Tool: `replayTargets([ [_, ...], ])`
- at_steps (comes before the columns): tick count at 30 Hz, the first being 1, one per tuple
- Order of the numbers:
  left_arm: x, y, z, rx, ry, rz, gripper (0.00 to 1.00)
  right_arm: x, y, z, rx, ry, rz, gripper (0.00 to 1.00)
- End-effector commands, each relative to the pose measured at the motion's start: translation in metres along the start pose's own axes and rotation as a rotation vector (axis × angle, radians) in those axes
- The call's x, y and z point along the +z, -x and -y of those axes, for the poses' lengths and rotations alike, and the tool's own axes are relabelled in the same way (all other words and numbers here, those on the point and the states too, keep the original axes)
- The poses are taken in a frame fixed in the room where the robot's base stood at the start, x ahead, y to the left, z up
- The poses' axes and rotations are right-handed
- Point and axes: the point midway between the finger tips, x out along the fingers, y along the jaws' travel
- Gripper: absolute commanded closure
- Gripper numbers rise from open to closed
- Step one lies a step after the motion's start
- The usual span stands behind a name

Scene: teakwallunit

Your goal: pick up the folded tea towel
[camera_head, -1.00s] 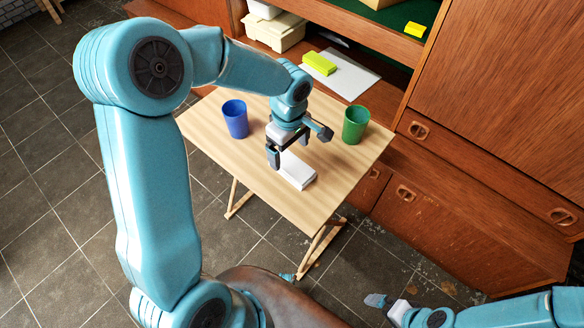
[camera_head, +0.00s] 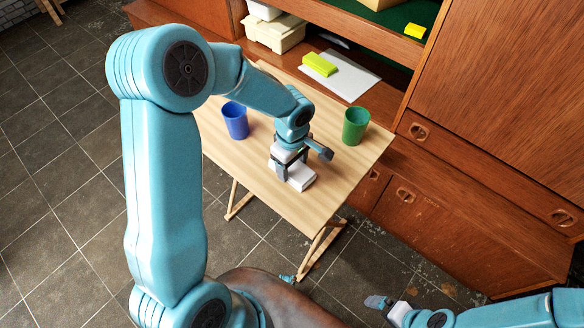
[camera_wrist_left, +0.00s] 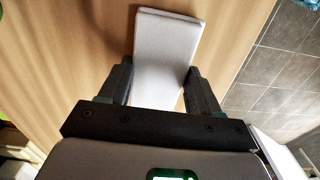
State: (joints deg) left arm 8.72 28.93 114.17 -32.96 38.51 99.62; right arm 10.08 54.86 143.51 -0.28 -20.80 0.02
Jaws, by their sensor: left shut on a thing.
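The folded tea towel (camera_head: 301,178) is a white, flat oblong on the small wooden table (camera_head: 318,205). My left gripper (camera_head: 284,175) is down at the table and shut on the towel, with one finger on each side of it. In the left wrist view the towel (camera_wrist_left: 163,55) runs out beyond the two dark fingers of the gripper (camera_wrist_left: 160,85). The gripper hides the towel's near part. The towel looks still at table level; I cannot tell whether it touches the top. Of my right arm, a part shows at the lower right; its jaws are not clear.
A blue cup (camera_head: 236,120) stands left of the gripper and a green cup (camera_head: 355,125) right of it, both on the table. Behind is a teak wall unit (camera_head: 490,110) with a yellow-green block (camera_head: 319,64) on a white sheet (camera_head: 348,78). The table's front is clear.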

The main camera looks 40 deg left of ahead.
Motion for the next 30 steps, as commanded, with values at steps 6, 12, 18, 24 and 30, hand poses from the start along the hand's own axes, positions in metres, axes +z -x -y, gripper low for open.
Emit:
replayTargets([
  [6, 0.000, 0.003, 0.000, 0.001, 0.000, -0.001, 0.67, 0.000, 0.000, 0.000, 0.000, 0.000, 0.000, 0.00],
  [12, -0.001, 0.027, -0.001, 0.006, 0.001, -0.002, 0.67, 0.000, 0.003, 0.001, 0.000, 0.000, 0.000, 0.00],
  [18, 0.000, 0.082, -0.002, 0.009, 0.000, -0.002, 0.67, 0.000, 0.008, 0.003, 0.000, 0.000, 0.000, 0.00],
  [24, 0.000, 0.144, -0.001, 0.007, 0.001, -0.001, 0.67, 0.000, 0.014, 0.005, 0.000, 0.000, 0.000, 0.00],
  [30, 0.000, 0.184, -0.001, 0.003, 0.000, 0.000, 0.67, 0.000, 0.018, 0.006, 0.000, 0.000, 0.000, 0.00],
])
